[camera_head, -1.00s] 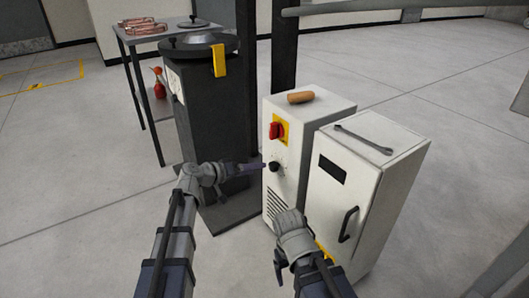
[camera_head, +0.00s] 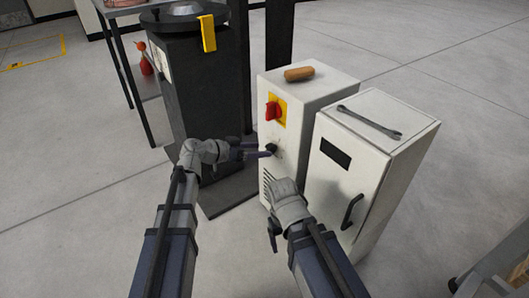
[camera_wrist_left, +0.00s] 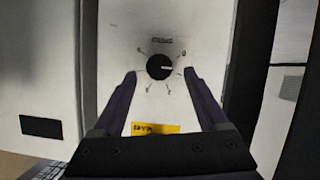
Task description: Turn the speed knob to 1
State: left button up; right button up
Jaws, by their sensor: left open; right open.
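The speed knob (camera_head: 271,149) is a small black knob on the front of the white control box (camera_head: 306,112), below a red switch on a yellow plate. In the left wrist view the round knob (camera_wrist_left: 159,66) has a white pointer line aimed right, with small marks around it too blurred to read surely. My left gripper (camera_head: 262,151) is open in front of the knob. In the left wrist view its fingertips (camera_wrist_left: 160,73) stand apart at either side of the knob, with gaps to it. My right gripper (camera_head: 273,235) is open and empty, low before the cabinets.
The red switch (camera_head: 272,111) sits above the knob. A wooden cylinder (camera_head: 299,74) lies on the control box. A wrench (camera_head: 370,121) lies on the white cabinet (camera_head: 350,180) to the right. A black machine (camera_head: 207,100) stands left. Open floor surrounds them.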

aim_at(272, 148)
pick_arm(q)
jog(key=shift+b+x, duration=0.35)
jog(key=shift+x, duration=1.15)
jog(key=shift+s, duration=0.1)
grip_shut()
